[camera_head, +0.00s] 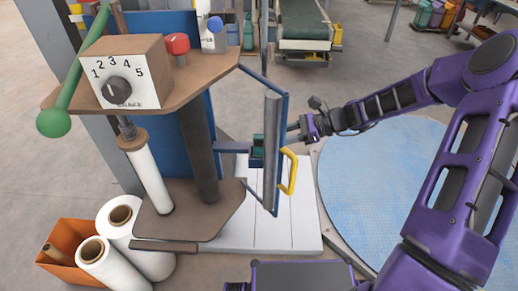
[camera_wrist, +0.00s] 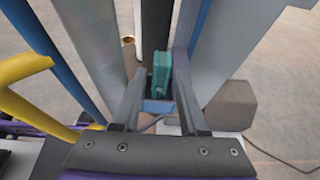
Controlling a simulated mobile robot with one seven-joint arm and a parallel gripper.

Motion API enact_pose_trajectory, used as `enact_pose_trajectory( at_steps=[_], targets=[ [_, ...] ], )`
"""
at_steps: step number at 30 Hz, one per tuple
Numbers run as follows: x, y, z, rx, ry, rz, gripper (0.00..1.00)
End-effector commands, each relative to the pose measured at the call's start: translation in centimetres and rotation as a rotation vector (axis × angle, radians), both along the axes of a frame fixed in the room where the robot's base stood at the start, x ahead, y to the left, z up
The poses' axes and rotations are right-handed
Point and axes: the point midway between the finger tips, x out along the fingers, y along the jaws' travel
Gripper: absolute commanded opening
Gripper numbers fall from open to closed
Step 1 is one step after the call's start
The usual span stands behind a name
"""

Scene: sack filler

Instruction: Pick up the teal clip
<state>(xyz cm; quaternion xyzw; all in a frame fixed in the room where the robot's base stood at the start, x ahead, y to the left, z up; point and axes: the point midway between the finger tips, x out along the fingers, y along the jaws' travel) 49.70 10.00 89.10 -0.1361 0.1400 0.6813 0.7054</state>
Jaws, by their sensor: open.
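The teal clip (camera_wrist: 162,72) stands upright in a small blue holder (camera_wrist: 158,106) in the wrist view. In the head view the clip (camera_head: 258,147) is a small dark teal patch, partly hidden behind the grey upright panel. My gripper (camera_head: 293,132) reaches in from the right at the panel's right side. In the wrist view my gripper's two fingers (camera_wrist: 159,88) are spread, with the clip between or just beyond their tips. I cannot tell whether they touch it.
A yellow handle (camera_head: 289,171) stands close by my gripper, at left in the wrist view. The grey panel (camera_head: 271,150) and its blue frame are close on one side. The dial box (camera_head: 125,72), green-knobbed lever (camera_head: 54,122) and white rolls (camera_head: 104,263) are farther left.

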Motion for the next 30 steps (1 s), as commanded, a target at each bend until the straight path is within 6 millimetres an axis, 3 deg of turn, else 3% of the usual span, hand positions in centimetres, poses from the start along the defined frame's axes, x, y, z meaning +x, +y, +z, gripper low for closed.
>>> enact_pose_trajectory(
  at_steps=[7,16,23,30],
  targets=[
    [0.2,3.3,-1.6,0.002,0.003,0.001,0.42],
    [0.3,3.9,-1.7,0.001,0.001,0.001,0.42],
    [0.3,3.9,-1.7,0.001,0.001,0.0,0.03],
    [0.3,3.8,-1.7,0.0,0.001,0.0,0.0]
  ],
)
